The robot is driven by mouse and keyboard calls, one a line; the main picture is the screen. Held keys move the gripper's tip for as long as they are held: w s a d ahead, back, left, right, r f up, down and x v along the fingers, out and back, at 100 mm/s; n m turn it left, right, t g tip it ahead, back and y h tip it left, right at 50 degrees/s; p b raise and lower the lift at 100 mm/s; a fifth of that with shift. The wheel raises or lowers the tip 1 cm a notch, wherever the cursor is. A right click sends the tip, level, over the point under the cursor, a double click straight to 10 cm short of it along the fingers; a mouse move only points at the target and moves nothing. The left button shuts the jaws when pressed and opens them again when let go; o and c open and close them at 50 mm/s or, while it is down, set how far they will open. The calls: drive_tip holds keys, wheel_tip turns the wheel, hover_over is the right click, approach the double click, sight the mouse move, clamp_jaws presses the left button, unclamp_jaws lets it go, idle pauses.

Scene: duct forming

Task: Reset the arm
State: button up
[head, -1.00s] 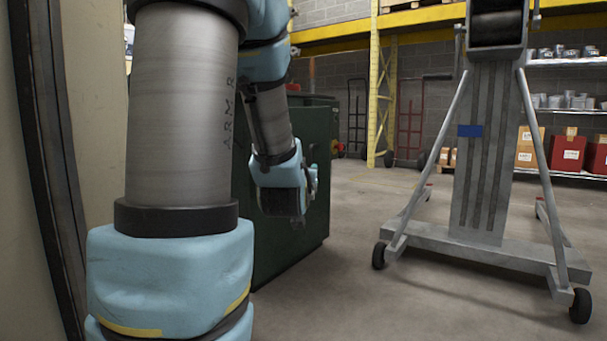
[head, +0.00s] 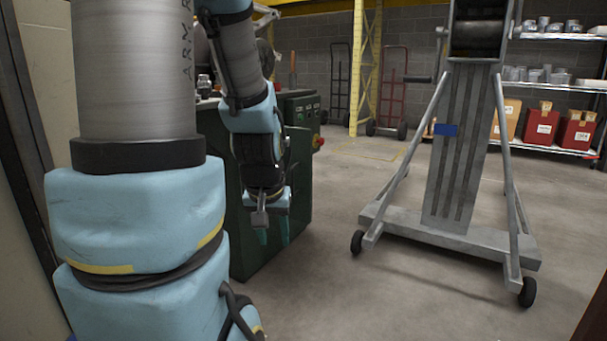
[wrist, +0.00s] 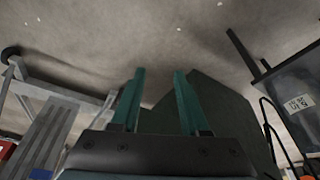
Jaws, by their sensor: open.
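My arm rises at the left of the head view, with blue joint covers and grey links marked "ARM". My gripper (head: 273,236) hangs from the arm's end, pointing down in front of the green machine cabinet (head: 298,190). In the wrist view my gripper (wrist: 158,88) shows two teal fingers spread apart with nothing between them. They are open and empty above the concrete floor (wrist: 160,40).
A grey wheeled lift (head: 462,160) stands to the right, its base legs spread on the floor. Behind it are shelves (head: 550,95) with boxes and cans, and hand trucks (head: 388,90). The floor between cabinet and lift is clear.

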drive_tip(key=s+r+g+p, duration=0.1)
drive_tip(key=s+r+p, duration=0.1)
drive_tip(key=r+p, duration=1.7)
drive_tip(key=s+r+g+p, duration=0.1)
drive_tip(key=s+r+p, duration=0.1)
drive_tip(key=r+p, duration=1.8)
drive_tip(key=shift+a+r, duration=0.3)
drive_tip(key=shift+r, duration=0.15)
drive_tip(key=shift+o, duration=0.3)
